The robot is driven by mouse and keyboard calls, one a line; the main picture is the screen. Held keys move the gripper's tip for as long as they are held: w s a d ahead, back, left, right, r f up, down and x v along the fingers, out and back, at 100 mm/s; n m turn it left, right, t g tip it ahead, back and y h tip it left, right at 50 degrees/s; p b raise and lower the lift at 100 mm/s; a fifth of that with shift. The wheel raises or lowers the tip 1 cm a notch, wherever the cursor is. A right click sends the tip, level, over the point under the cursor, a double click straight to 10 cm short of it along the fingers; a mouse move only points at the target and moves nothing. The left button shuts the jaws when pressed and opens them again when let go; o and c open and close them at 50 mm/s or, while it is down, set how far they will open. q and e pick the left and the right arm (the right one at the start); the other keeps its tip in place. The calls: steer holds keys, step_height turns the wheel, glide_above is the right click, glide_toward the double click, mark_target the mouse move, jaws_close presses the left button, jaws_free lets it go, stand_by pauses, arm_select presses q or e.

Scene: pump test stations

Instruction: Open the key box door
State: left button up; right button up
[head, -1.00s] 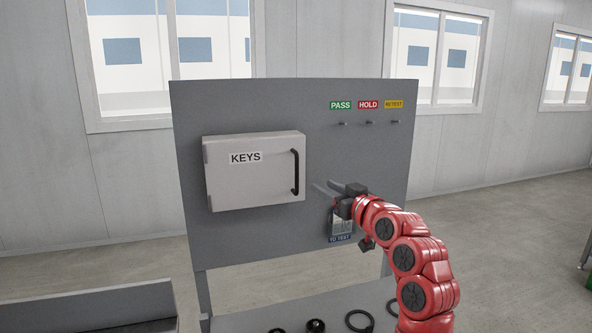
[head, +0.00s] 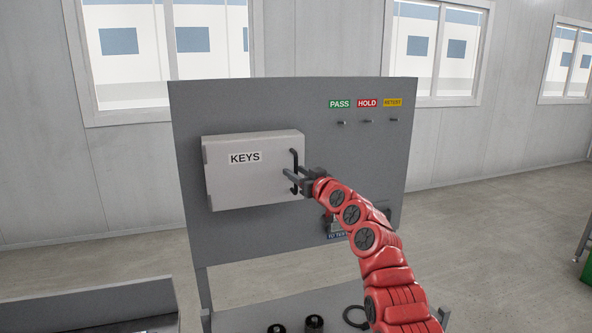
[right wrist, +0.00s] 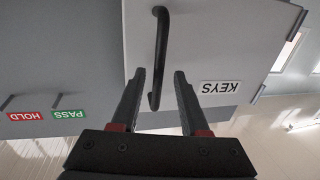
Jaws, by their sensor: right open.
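The key box (head: 240,185) is a pale grey box labelled KEYS, fixed to the grey panel; its door looks closed. A black upright bar handle (head: 294,158) is at the door's right edge. My right gripper (head: 289,180) is open in front of the handle's lower part and partly hides it. In the right wrist view, the handle (right wrist: 162,35) shows between the open fingers (right wrist: 159,76), its end reaching down into the gap; I see no finger closed on it. My left gripper is not in view.
The grey panel (head: 230,240) carries PASS, HOLD and RETEST labels with small hooks (head: 367,121) at upper right. A TO TEST tag (head: 338,236) is partly behind my right arm. Black parts (head: 314,323) stand on the shelf below. The space left of the panel is open.

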steer(key=shift+w+a, duration=0.1)
steer(key=shift+w, duration=0.5)
steer(key=shift+c, duration=0.2)
jaws_close()
stand_by(1.0)
